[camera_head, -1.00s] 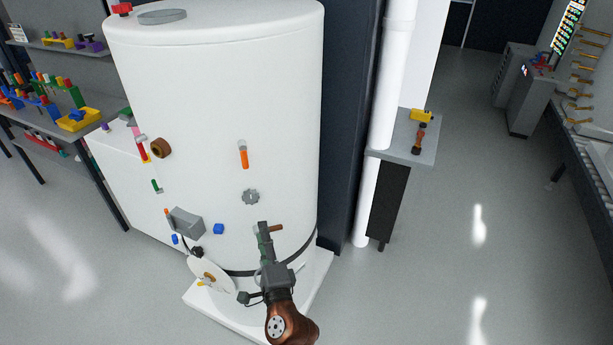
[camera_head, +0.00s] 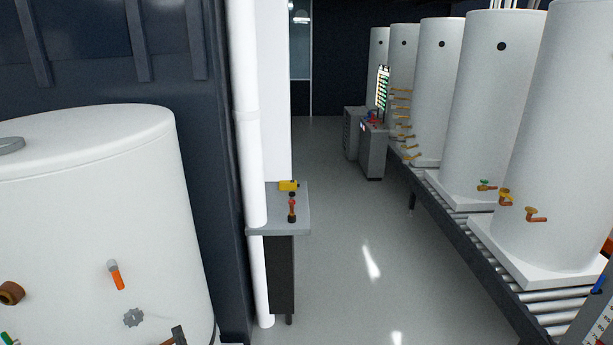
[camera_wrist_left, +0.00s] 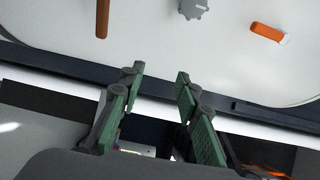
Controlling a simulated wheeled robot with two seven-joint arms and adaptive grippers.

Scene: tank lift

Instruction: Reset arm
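My left gripper (camera_wrist_left: 160,105) is open in the left wrist view, its two green-padded fingers apart with nothing between them. The wrist view also shows the orange piece (camera_wrist_left: 268,33), the grey knob (camera_wrist_left: 193,8) and a brown rod (camera_wrist_left: 103,18). My right gripper is not in view.
A grey side table (camera_head: 291,225) carries a yellow item (camera_head: 289,185) and a red-and-black item (camera_head: 292,210). A white pipe (camera_head: 247,120) runs beside it. Several white tanks stand on a roller conveyor (camera_head: 455,225) at the right. The floor (camera_head: 350,265) between is clear.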

